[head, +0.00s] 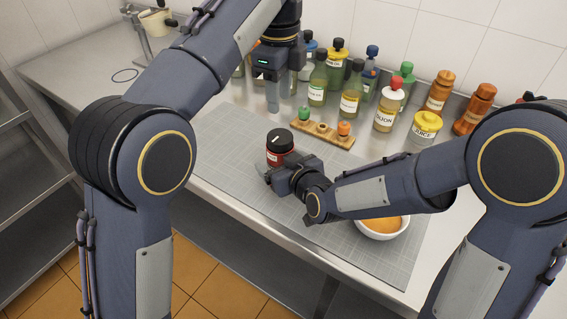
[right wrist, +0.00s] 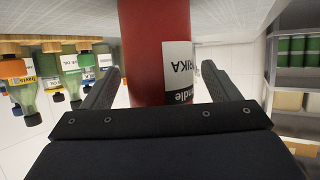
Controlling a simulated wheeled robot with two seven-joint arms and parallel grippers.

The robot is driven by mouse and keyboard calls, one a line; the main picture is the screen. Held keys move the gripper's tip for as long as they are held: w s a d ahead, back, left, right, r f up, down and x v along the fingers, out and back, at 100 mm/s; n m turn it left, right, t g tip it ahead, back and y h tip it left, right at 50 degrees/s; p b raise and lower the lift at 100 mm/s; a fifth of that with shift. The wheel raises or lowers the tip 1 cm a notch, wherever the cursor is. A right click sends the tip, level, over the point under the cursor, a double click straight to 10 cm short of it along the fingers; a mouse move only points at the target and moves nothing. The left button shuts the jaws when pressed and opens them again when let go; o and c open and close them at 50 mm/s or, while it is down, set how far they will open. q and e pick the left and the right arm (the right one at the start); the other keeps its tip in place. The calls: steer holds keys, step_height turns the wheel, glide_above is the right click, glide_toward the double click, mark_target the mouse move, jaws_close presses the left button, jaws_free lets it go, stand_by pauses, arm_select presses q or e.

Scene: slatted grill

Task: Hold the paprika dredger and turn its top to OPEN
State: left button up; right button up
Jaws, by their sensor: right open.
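The paprika dredger (head: 277,157), a red jar with a black top (head: 279,139), stands upright on the grey mat in the head view. My right gripper (head: 272,176) is low beside it, on its near side. In the right wrist view the dredger's red body (right wrist: 145,50) with a white label ending in "RIKA" lies between the two open fingers (right wrist: 162,75), with a narrow gap at each side. My left gripper (head: 272,88) hangs pointing down above the back of the counter, behind and above the dredger. Its jaw opening cannot be made out.
A wooden rack (head: 322,139) with small green and orange tops lies behind the dredger. Several bottles, including an onion bottle (head: 387,111) and a juice jar (head: 425,128), line the wall. A white bowl (head: 383,236) of orange contents is at right. The mat left of the dredger is clear.

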steer(key=c, duration=1.2)
steer(key=o, duration=0.5)
steer(key=c, duration=0.5)
steer(key=shift+o, duration=0.2)
arm_select(q)
steer(key=shift+o, duration=0.4)
